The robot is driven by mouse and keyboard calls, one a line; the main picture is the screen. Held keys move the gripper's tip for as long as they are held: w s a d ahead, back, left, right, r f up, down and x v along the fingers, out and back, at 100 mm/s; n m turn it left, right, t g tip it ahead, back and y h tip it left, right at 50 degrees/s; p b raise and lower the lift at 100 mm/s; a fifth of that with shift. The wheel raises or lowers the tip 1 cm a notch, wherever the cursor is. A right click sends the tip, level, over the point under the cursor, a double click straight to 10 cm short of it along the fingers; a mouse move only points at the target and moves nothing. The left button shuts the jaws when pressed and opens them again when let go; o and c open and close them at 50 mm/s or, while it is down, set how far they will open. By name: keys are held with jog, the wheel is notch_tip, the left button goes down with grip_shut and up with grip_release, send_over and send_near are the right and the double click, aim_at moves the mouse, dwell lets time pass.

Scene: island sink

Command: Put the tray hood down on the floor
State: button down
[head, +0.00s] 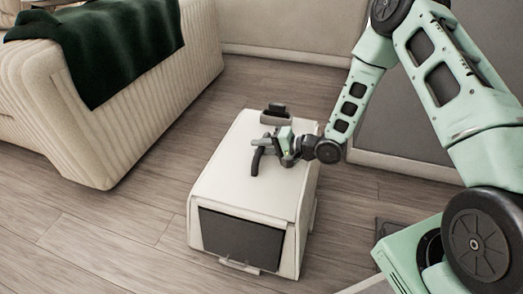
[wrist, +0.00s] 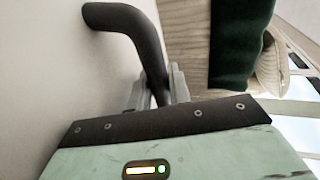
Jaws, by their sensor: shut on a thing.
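The tray hood (head: 245,180) is a white box with a dark front panel, in the middle of the head view. It looks upright, low over the wood floor (head: 120,235) or on it; I cannot tell whether its base touches. My gripper (head: 274,147) is at the hood's top, shut on its black bent handle (head: 256,160). In the wrist view the black handle (wrist: 128,20) passes between my grey fingers, beside the hood's pale surface (wrist: 45,60). The hood's underside is hidden.
A cream ribbed sofa (head: 150,120) with a dark green throw (head: 110,45) stands at the left. A pale wall (head: 275,25) runs along the back. Bare floor lies to the left and in front of the hood. A dark flat object (head: 392,232) lies at the right.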

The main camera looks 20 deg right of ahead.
jog(key=shift+r, duration=0.1)
jog(key=c, duration=1.3)
grip_release()
